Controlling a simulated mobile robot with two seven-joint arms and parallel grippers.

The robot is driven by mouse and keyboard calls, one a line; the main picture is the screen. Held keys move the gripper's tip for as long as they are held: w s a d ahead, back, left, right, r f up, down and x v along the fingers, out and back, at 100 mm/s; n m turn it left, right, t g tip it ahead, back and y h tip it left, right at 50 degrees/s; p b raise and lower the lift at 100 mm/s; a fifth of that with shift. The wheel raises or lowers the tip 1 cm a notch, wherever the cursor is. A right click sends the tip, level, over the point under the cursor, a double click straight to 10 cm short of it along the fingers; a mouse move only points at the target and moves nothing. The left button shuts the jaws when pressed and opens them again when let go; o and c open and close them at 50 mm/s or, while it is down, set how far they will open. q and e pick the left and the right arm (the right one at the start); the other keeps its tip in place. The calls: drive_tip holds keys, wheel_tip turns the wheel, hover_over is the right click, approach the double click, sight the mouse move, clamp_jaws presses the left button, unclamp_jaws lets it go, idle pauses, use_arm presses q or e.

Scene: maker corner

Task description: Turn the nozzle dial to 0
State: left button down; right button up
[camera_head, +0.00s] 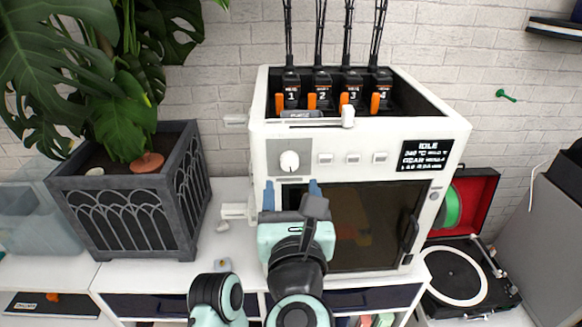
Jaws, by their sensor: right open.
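A white 3D printer (455,140) stands on a white cabinet. Its nozzle dial (289,161) is a round white knob on a grey plate at the front upper left. The dial's mark is too small to read. A black display (426,157) at the front right reads IDLE, with smaller lines below. My right gripper (291,184) is in front of the printer, just below the dial. Its two blue fingers point up and are apart, with nothing between them. It does not appear to touch the dial. My left gripper is not in view.
Three small square buttons (353,158) sit right of the dial, above the dark door (375,225). A grey planter (185,205) with a large plant stands left. A record player (455,275) is at lower right. Some cabinet top is free between planter and printer.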

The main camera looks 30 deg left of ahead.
sight(290, 166)
drive_tip(key=p+x, duration=0.1)
drive_tip(key=x, duration=0.5)
drive_tip(key=shift+w+a, duration=0.1)
drive_tip(key=shift+w, duration=0.05)
drive_tip(key=shift+c, duration=0.2)
drive_tip(key=c, duration=1)
